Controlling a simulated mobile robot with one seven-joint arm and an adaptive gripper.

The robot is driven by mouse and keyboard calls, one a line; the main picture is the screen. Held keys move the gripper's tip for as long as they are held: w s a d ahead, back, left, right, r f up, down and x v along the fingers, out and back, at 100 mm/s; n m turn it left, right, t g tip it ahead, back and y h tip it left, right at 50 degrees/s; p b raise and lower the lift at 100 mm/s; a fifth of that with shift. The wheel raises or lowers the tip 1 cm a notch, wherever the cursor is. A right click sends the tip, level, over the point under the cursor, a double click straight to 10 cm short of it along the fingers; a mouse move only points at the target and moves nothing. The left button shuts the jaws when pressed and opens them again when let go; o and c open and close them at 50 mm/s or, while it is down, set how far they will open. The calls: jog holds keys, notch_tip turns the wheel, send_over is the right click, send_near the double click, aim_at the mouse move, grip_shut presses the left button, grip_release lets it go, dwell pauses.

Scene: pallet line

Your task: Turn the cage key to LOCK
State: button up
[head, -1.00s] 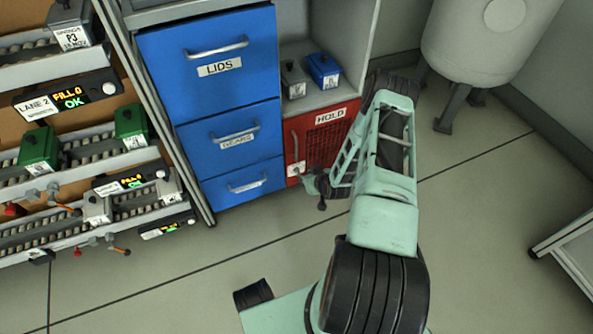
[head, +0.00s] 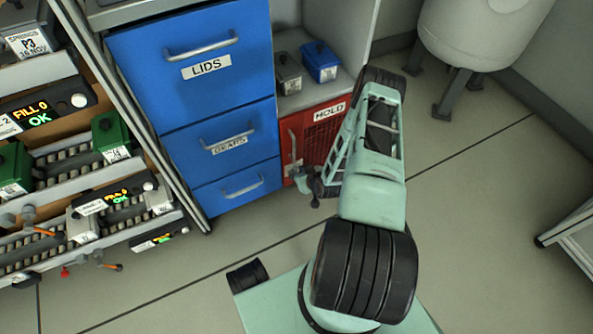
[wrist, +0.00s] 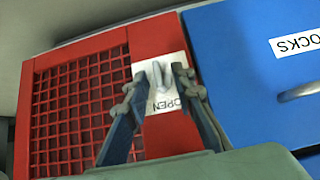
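The red HOLD cage (head: 325,129) stands low beside the blue drawers, its mesh door shut. In the wrist view the cage (wrist: 75,105) shows a white key plate (wrist: 160,106) with the word OPEN, upside down in the picture. A small pale grey key (wrist: 159,76) stands out from the plate. My gripper (wrist: 163,72) is at the plate, its fingers apart on either side of the key. Contact with the key cannot be made out. In the head view my gripper (head: 306,178) is at the cage's lower left corner and partly covers the plate.
Blue drawers (head: 195,95) adjoin the cage on the left. A grey bin (head: 288,78) and a blue bin (head: 320,62) sit on the shelf above. Roller lanes (head: 70,170) are far left, a pale tank (head: 480,35) back right.

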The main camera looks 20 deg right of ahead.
grip_shut()
jog(key=shift+d, duration=0.1)
dwell(0.4)
jog(key=shift+d+f+m+t+y, duration=0.1)
jog(key=shift+d+m+t+y, duration=0.1)
jog(key=shift+m+y, duration=0.95)
jog(key=shift+d+f+m+t+y, duration=0.2)
jog(key=shift+m+y, duration=0.4)
jog(key=shift+y, duration=1.2)
jog(key=shift+d+f+m+t+y, duration=0.1)
jog(key=shift+d+m+t+y, duration=0.1)
jog(key=shift+m+y, duration=0.95)
jog(key=shift+w+r+y, duration=0.1)
jog(key=shift+w+y, duration=0.05)
jog(key=shift+y, duration=0.35)
grip_release()
